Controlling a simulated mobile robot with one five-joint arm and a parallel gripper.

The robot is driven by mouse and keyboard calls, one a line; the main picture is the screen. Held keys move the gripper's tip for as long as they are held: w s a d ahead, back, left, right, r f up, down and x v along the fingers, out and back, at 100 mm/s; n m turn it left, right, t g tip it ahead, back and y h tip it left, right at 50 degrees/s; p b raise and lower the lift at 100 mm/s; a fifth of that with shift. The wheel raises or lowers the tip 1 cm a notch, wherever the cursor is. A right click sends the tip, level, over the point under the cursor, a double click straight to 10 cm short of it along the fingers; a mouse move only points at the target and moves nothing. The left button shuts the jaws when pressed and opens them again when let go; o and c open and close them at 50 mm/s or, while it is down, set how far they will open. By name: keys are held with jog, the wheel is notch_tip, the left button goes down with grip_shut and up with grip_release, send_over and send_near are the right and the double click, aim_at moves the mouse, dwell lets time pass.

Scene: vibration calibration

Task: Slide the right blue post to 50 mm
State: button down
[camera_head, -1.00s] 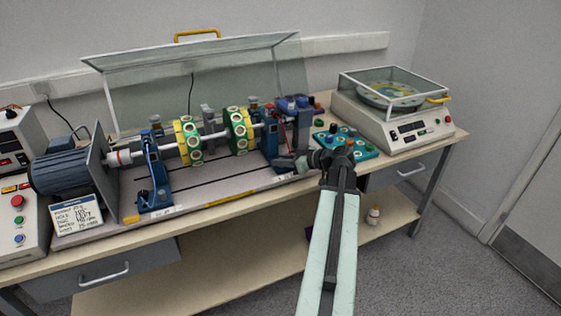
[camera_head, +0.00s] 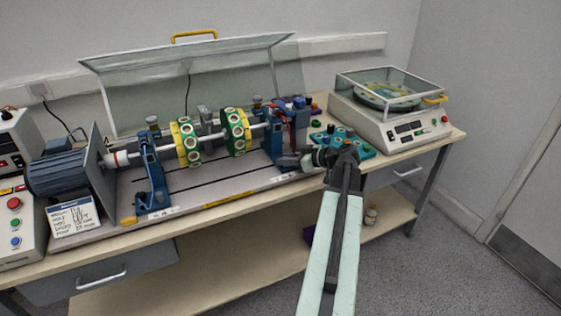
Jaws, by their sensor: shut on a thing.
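The right blue post (camera_head: 273,150) stands upright on the grey bed of the rig, to the right of the two green and yellow discs, with the shaft running to it. My gripper (camera_head: 284,161) comes in from the right, low at the foot of this post, and is shut on it. The exact contact is small and partly hidden by the jaws. The left blue post (camera_head: 150,170) stands nearer the motor. A scale along the front edge of the bed is too small to read.
The discs (camera_head: 236,132) sit on the shaft left of the right post. A raised clear cover (camera_head: 140,90) stands behind. A teal tray (camera_head: 362,146) of small parts lies behind my wrist, and a balance (camera_head: 398,128) stands farther right. The motor (camera_head: 60,172) is at the left.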

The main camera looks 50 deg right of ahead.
jog(key=c, duration=1.3)
grip_release()
jog(key=shift+s+d, duration=0.1)
jog(key=shift+d, duration=0.25)
jog(key=shift+a, duration=0.1)
jog(key=p+v, duration=0.3)
jog(key=v, duration=0.4)
jog(key=shift+s+r, duration=0.15)
jog(key=shift+s, duration=0.2)
